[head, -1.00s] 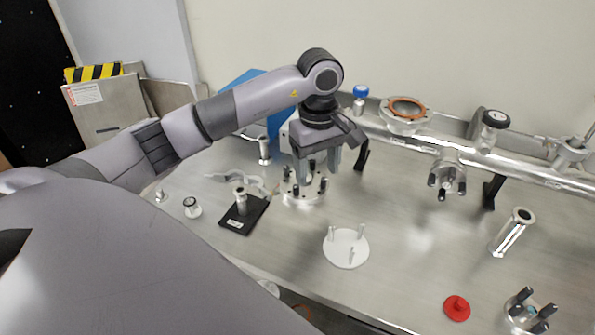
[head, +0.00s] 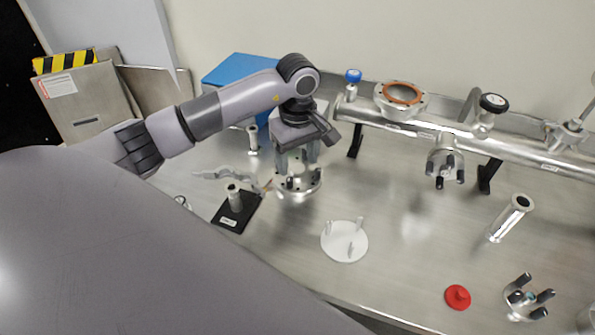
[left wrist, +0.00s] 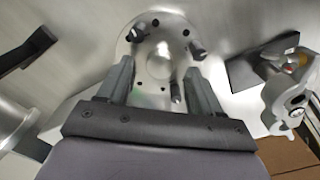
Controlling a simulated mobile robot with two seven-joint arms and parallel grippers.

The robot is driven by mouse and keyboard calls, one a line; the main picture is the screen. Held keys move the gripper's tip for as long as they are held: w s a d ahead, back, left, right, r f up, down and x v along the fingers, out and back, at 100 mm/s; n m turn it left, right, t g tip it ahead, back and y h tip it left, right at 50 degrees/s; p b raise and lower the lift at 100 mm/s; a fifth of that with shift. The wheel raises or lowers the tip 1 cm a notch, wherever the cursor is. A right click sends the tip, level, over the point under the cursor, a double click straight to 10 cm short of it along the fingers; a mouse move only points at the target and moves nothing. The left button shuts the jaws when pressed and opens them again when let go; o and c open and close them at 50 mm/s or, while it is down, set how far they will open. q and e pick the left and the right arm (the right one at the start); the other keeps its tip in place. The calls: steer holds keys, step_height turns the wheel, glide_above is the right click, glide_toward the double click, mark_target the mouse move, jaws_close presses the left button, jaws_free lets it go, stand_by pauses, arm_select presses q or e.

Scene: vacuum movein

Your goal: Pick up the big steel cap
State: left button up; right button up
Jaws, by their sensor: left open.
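The big steel cap (head: 297,193) is a round steel disc with black-tipped posts around its rim, lying on the bench below my left gripper. In the left wrist view the cap (left wrist: 150,72) fills the top middle, with a raised round centre. My left gripper (head: 297,160) is open and points down over it. In the left wrist view the two fingers of my gripper (left wrist: 158,68) stand either side of the cap's centre. I cannot tell whether they touch it. The fingers hide part of the cap in the head view. My right gripper is not in view.
A black plate with a steel post (head: 236,212) stands left of the cap. A white disc with pegs (head: 344,243) lies in front. A red cap (head: 457,297) and a smaller steel part (head: 527,298) are at the front right. A steel tube (head: 460,140) runs along the back.

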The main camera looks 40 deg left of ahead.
arm_select(q)
steer(key=shift+f, duration=0.75)
steer(key=c, duration=1.2)
steer(key=shift+w+r, duration=0.15)
steer(key=shift+r, duration=0.1)
